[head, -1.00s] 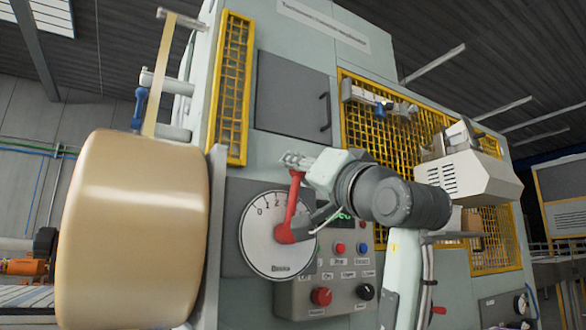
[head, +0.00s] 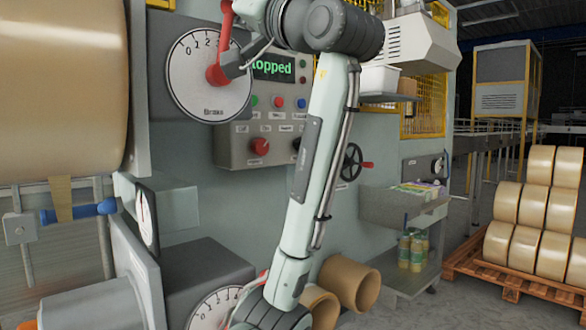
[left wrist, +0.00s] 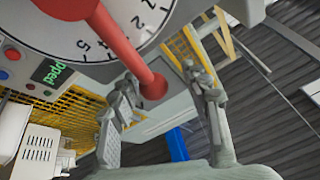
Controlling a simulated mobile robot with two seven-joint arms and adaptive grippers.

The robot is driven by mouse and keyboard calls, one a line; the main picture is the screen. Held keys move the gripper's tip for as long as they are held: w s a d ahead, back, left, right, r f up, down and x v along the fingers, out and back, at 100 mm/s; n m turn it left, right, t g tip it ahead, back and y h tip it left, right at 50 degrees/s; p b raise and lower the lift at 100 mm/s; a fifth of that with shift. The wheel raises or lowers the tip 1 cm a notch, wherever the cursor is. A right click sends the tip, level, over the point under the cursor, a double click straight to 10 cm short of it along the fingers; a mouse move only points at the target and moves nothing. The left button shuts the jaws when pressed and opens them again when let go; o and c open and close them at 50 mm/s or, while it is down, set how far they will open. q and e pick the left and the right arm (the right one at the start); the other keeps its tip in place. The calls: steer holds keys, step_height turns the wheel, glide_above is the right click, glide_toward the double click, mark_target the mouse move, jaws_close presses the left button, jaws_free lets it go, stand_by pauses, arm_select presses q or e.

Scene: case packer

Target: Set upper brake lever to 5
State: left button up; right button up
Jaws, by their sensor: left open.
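The upper brake dial (head: 186,72) is a white round scale on the machine front. Its red lever (head: 225,40) points up, close to the 2–3 marks; the exact reading is unclear, and its top end is cut off. In the left wrist view the red lever (left wrist: 125,50) crosses the numbered dial (left wrist: 70,38). My left gripper (left wrist: 158,73) is open, with one finger on each side of the lever's round knob end (left wrist: 153,87). Contact cannot be told. In the head view the left gripper is above the picture edge. My right gripper is not in view.
A control panel (head: 235,150) with buttons and a display ending in "topped" is right of the dial. A lower dial (head: 212,308) sits below, partly behind my arm. A large tan roll (head: 60,85) stands left. A handwheel (head: 352,162) and stacked rolls (head: 505,202) are right.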

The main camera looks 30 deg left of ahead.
arm_select(q)
steer(key=s+d+f+n+g+b, duration=0.2)
steer(key=s+d+f+n+g, duration=0.1)
steer(key=s+d+n, duration=0.25)
steer(key=w+f+m+t+h, duration=0.2)
steer(key=w+f+m, duration=0.2)
steer(key=f, duration=0.6)
steer(key=w+f+m+t+h, duration=0.2)
steer(key=w+f+m+h, duration=0.1)
steer(key=w+f, duration=0.6)
steer(key=w+f+m+t+h, duration=0.2)
steer(key=w+f+m, duration=0.3)
steer(key=f, duration=0.7)
steer(key=shift+w+a+f+t+h, duration=0.15)
steer(key=shift+w+f+t+h, duration=0.2)
steer(key=shift+w+h, duration=0.4)
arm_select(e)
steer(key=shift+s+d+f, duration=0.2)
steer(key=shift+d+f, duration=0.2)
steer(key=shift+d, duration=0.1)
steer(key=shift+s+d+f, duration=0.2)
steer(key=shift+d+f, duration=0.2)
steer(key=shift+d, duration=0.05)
arm_select(q)
steer(key=shift+w+r, duration=0.1)
steer(key=shift+c, duration=0.2)
